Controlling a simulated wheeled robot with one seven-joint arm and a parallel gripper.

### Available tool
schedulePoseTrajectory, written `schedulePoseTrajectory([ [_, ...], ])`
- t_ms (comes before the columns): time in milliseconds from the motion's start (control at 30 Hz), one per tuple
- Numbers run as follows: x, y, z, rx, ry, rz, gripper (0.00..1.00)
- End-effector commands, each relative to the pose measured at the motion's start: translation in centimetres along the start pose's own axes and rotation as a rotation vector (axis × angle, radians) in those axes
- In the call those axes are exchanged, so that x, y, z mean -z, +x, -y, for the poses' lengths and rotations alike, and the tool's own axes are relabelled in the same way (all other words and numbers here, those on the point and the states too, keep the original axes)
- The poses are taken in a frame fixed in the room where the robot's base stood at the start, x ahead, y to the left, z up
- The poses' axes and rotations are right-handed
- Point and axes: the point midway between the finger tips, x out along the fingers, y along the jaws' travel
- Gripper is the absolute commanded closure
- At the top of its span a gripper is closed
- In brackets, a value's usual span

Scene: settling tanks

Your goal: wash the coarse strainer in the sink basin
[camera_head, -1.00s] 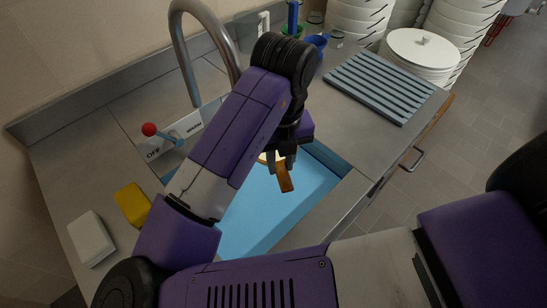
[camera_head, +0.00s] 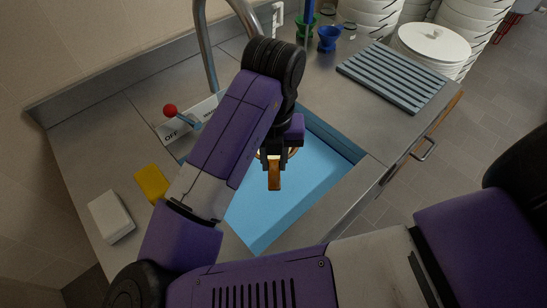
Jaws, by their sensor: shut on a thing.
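My gripper (camera_head: 275,158) is over the sink basin (camera_head: 318,170), pointing down. It is shut on the orange-brown handle of the coarse strainer (camera_head: 274,178). Only the handle and a bit of a pale and orange rim show; the rest of the strainer is hidden behind my gripper and arm. The basin is lined in light blue. I cannot tell how far the strainer is above the basin's bottom. The grey tap (camera_head: 204,50) rises behind the basin, its outlet hidden by my arm. The red-knobbed lever (camera_head: 170,111) stands at the side marked OFF.
A yellow sponge (camera_head: 152,182) and a white block (camera_head: 111,217) lie on the counter at the left. A ribbed grey rack (camera_head: 391,77) lies at the right. Blue (camera_head: 328,38) and green (camera_head: 306,25) cups and white stacked dishes (camera_head: 433,42) stand at the back.

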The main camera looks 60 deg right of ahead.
Motion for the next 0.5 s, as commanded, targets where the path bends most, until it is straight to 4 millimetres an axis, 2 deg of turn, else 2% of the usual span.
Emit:
schedulePoseTrajectory([
  [500,0.0,4.0,0.0,0.000,-0.002,0.001,1.00],
])
